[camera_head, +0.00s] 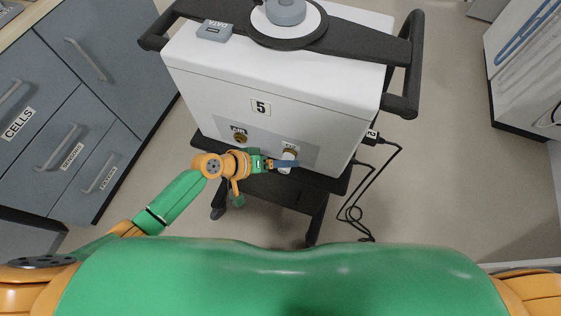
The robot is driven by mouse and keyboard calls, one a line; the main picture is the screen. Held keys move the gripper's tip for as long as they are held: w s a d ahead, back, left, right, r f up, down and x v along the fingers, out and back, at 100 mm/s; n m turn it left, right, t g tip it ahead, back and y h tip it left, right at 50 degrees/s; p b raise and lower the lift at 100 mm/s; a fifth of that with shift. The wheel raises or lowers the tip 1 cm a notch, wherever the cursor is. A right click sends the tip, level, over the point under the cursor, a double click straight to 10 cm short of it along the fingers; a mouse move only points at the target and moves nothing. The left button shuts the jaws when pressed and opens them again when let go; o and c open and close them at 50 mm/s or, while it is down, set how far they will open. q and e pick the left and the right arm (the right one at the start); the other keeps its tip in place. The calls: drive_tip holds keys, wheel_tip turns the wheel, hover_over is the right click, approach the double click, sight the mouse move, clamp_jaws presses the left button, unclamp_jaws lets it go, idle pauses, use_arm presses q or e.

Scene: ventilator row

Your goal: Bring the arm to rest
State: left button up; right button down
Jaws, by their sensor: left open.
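My left arm (180,200), green and orange, reaches in from the lower left to the front of a white ventilator (290,75) marked 5. My left gripper (286,163) is open at the right-hand port (290,152) on the ventilator's lower grey panel. In this view its blue fingers overlap the lower part of that port; I cannot tell whether they touch it. A brass fitting (239,137) sits at the left port, under a small label. My right gripper is out of view; only a bit of orange shows at the lower right.
The ventilator stands on a dark wheeled cart (275,190) with black handles. A black cable (365,190) hangs at its right side to the floor. Grey drawers (85,140) labelled CELLS and SENSORS are at left. A white unit (525,75) is at right.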

use_arm(q)
drive_tip(key=p+v, duration=0.1)
drive_tip(key=v, duration=0.6)
drive_tip(key=s+a+f+n+y+p, duration=0.1)
drive_tip(key=s+a+f+y, duration=0.15)
drive_tip(key=a+f, duration=0.45)
drive_tip(key=s+a+f+n+y+p, duration=0.15)
drive_tip(key=a+f+y, duration=0.25)
drive_tip(key=f, duration=0.5)
drive_tip(key=s+a+f+m+g+y, duration=0.1)
drive_tip(key=s+f, duration=0.3)
drive_tip(key=s, duration=0.7)
drive_tip(key=s+a+f+m+g+y, duration=0.1)
drive_tip(key=s+f, duration=0.3)
drive_tip(key=s, duration=0.7)
drive_tip(key=shift+s+f+m+g+y, duration=0.4)
drive_tip(key=shift+m+g, duration=0.3)
drive_tip(key=shift+m, duration=0.15)
